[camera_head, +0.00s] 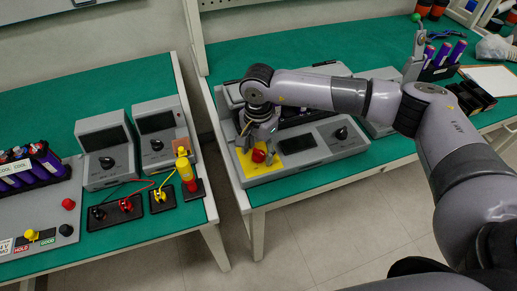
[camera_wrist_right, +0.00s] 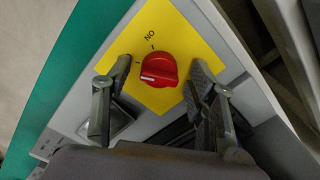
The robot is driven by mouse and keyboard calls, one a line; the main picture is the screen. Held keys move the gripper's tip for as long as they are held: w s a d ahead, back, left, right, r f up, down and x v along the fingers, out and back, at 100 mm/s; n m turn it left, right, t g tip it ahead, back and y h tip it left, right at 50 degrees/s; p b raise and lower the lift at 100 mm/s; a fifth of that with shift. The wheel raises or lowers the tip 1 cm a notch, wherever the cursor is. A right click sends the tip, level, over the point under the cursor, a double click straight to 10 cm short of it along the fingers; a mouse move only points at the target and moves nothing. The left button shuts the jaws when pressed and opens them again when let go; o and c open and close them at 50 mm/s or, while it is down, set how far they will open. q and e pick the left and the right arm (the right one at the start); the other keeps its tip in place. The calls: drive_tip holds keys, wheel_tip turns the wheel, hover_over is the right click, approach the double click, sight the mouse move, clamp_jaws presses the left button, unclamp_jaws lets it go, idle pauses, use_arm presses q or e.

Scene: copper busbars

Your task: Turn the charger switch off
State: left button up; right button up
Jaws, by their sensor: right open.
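The charger switch is a red rotary knob (camera_wrist_right: 160,69) on a yellow plate (camera_wrist_right: 178,28) marked "ON", with small tick marks beside the knob. The knob's white mark points to the lower left in the wrist view, not straight at the "ON" label. In the head view the red knob (camera_head: 258,155) sits at the left end of the grey charger (camera_head: 312,157) on the right bench. My right gripper (camera_head: 262,135) is above it. In the wrist view the right gripper (camera_wrist_right: 160,76) is open, with one finger on each side of the knob and visible gaps. My left gripper is not seen.
Two grey units with black knobs (camera_head: 106,162) stand on the left bench, with cables and a yellow-red device (camera_head: 185,168) before them. A gap separates the benches. A rack of purple cylinders (camera_head: 440,65) and a white board (camera_head: 492,78) are at the right.

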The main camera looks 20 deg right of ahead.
sight(258, 152)
drive_tip(key=shift+r, duration=0.2)
wheel_tip(258, 152, up, 12)
drive_tip(key=shift+f, duration=0.2)
idle(0.6)
